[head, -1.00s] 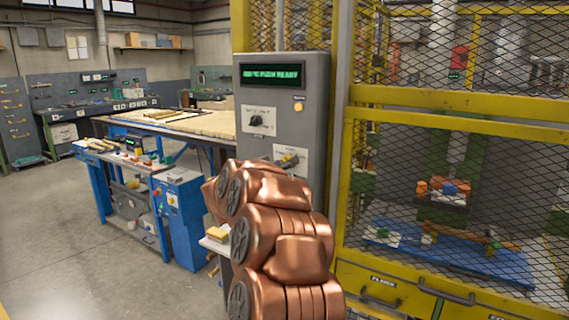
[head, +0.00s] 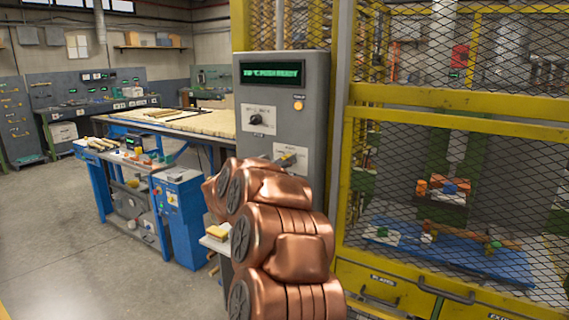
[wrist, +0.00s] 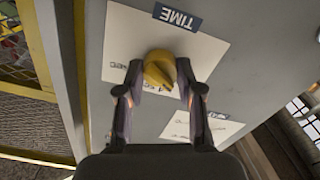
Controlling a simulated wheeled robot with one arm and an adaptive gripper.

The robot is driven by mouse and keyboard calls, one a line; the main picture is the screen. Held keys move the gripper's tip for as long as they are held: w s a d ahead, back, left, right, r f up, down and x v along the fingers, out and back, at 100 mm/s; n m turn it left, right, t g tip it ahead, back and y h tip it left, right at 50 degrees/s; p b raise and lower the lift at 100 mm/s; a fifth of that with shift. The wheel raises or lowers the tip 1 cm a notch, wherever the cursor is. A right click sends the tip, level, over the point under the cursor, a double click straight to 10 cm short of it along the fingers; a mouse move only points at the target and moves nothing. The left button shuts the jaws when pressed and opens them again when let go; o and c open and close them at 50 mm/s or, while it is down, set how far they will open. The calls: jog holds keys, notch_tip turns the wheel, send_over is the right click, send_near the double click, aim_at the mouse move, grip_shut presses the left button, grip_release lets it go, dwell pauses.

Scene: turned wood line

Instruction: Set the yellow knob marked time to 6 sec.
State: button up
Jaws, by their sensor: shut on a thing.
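The yellow knob (wrist: 160,69) sits on a white plate (wrist: 120,30) under a dark TIME label (wrist: 177,17), which appears upside down in the wrist view. My gripper (wrist: 160,80) has one finger on each side of the knob and is shut on it. The fingers cover part of the scale marks, so I cannot read the knob's setting. In the head view, the grey control cabinet (head: 317,110) stands upright, and my copper arm hides most of the knob and its plate (head: 283,149).
A black knob (head: 255,119) is on another plate higher on the cabinet, below a lit green display (head: 272,73). An orange button (head: 298,105) is at its upper right. A yellow mesh cage (head: 450,105) stands close on the right. A blue workbench (head: 178,220) is left.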

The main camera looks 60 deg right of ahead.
jog(key=shift+m, duration=0.3)
jog(key=shift+f+m+b, duration=0.1)
jog(key=shift+m+b, duration=7.4)
jog(key=shift+m, duration=4.1)
jog(key=o, duration=1.1)
jog(key=shift+o, duration=0.2)
